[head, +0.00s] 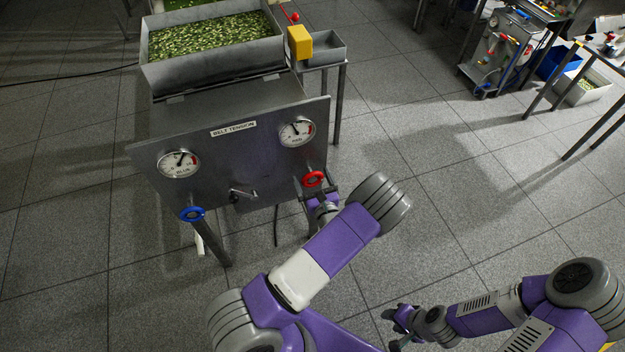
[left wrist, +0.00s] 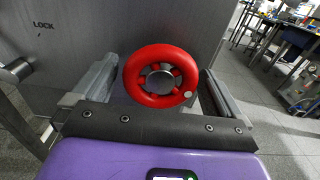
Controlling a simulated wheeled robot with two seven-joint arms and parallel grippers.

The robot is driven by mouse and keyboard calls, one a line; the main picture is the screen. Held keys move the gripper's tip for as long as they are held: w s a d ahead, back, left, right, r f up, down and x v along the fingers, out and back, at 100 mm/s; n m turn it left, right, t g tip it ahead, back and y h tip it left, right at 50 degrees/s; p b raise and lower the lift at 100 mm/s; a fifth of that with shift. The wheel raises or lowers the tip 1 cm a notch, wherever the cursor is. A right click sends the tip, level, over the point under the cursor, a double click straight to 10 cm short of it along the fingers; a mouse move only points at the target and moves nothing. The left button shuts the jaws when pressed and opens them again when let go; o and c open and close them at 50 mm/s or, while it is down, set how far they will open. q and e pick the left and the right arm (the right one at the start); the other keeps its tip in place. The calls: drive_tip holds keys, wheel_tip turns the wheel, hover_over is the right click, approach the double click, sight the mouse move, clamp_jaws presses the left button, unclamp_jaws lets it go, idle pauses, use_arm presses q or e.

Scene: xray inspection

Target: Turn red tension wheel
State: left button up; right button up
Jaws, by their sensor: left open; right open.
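In the left wrist view the red wheel (left wrist: 161,76) sits between the two open fingers of my left gripper (left wrist: 158,85), with a finger on each side and visible gaps. In the head view my left gripper (head: 318,198) is at the wheel, partly hidden by my arm. My right gripper (head: 398,325) is open and empty, low at the bottom right, away from the panel.
A tray of green pieces (head: 215,37) and a yellow box (head: 299,42) stand behind. The floor right of the panel is clear.

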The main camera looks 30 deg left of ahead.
use_arm(q)
drive_tip(key=c, duration=0.9)
drive_tip(key=shift+n, duration=0.3)
